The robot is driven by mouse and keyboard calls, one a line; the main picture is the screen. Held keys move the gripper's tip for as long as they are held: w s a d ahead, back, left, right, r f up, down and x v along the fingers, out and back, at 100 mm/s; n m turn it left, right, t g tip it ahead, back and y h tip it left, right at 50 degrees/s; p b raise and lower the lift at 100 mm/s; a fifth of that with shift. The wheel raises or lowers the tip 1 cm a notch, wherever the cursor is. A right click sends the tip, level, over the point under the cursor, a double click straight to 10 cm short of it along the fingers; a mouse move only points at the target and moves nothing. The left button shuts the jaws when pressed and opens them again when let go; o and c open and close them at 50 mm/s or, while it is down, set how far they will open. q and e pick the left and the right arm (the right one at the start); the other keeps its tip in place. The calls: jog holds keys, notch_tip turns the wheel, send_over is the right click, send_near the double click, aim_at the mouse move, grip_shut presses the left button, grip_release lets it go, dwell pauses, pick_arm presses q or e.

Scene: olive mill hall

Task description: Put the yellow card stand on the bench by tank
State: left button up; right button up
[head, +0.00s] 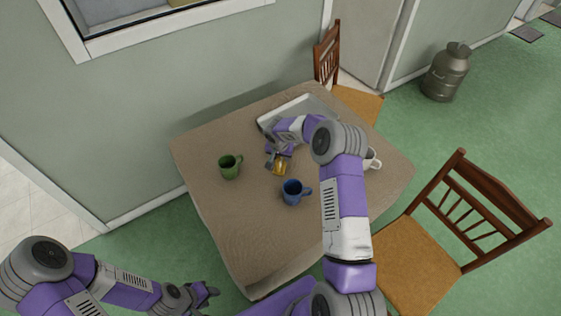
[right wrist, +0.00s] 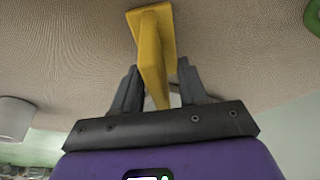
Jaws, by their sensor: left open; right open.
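The yellow card stand (head: 280,168) stands on the cloth-covered table (head: 225,222). In the right wrist view the yellow card stand (right wrist: 152,38) shows its flat base and a narrow upright part. My right gripper (head: 274,160) is open at the stand. In the right wrist view its two dark fingers (right wrist: 160,88) are on either side of the upright part; I cannot tell whether they touch it. My left gripper (head: 206,294) is open and empty, low at the left, away from the table. I cannot make out a bench or a tank.
A green mug (head: 230,167) and a blue mug (head: 293,192) are near the stand. A white mug (head: 373,160) and a pale tray (head: 290,108) are partly behind my right arm. Chairs (head: 410,265) (head: 358,104) flank the table. A metal can (head: 446,73) stands on open green floor.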

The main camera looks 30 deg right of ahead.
jog(key=shift+c, duration=0.2)
grip_shut()
